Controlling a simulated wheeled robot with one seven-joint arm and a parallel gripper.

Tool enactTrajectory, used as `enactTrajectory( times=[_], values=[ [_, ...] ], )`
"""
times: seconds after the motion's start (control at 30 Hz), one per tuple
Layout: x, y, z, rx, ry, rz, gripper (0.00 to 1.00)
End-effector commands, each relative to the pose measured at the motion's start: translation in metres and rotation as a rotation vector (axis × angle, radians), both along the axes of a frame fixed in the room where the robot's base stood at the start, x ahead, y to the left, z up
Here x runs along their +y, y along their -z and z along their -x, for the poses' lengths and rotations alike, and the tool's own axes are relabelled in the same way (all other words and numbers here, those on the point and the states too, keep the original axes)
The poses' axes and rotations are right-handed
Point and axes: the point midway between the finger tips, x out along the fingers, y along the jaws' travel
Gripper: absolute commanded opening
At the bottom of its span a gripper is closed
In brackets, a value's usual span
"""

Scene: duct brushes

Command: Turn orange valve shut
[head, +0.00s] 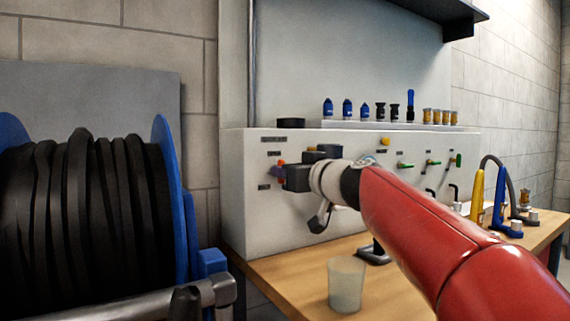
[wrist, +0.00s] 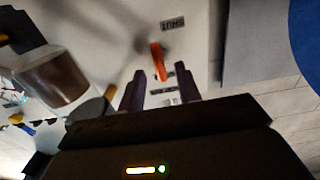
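The orange valve (head: 281,163) is a small lever on the front of the pale panel, partly hidden by my gripper in the head view. In the wrist view the orange valve (wrist: 158,60) stands out from the panel, narrow and upright in the picture. My gripper (wrist: 160,76) is open, with one purple-tipped finger on each side of the lever's near end. A gap shows between the lever and each finger. In the head view my gripper (head: 281,173) reaches the panel's left part. A label reading SHUT (wrist: 172,25) shows upside down near the valve.
Green-handled valves (head: 405,165) sit further right on the panel (head: 245,215). A hose reel (head: 90,210) stands at the left. A translucent cup (head: 346,284) is on the wooden bench (head: 290,285) below my arm. Blue and black fittings (head: 347,109) line the shelf above.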

Motion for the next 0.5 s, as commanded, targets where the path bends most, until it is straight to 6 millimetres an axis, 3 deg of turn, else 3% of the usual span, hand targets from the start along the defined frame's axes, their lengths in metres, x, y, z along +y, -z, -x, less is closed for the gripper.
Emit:
enactTrajectory(
  times=[0.2,0.5],
  values=[
    [0.012,-0.001,-0.017,0.001,0.000,-0.001,0.34],
    [0.013,0.000,-0.018,0.000,0.000,0.000,0.32]
  ],
)
